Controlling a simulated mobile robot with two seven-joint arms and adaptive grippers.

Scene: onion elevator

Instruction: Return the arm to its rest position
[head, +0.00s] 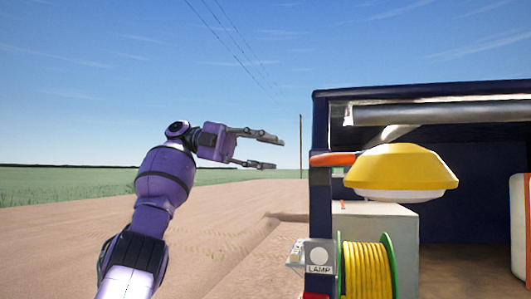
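My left arm, purple with dark joints, comes up from the lower left in the head view. Its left gripper (272,151) points right in open air against the sky and the far field. Its two thin fingers are apart, with nothing between them. The gripper is left of a dark blue frame and does not appear to touch it. My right arm and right gripper are not in the head view.
At right stands a dark blue open-fronted structure (320,130) with a yellow dome (402,168), a grey box (385,215), a yellow cable reel (365,268) and a panel marked LAMP (319,257). An orange-and-white object (520,225) is at the right edge. Open dirt ground (60,245) lies left.

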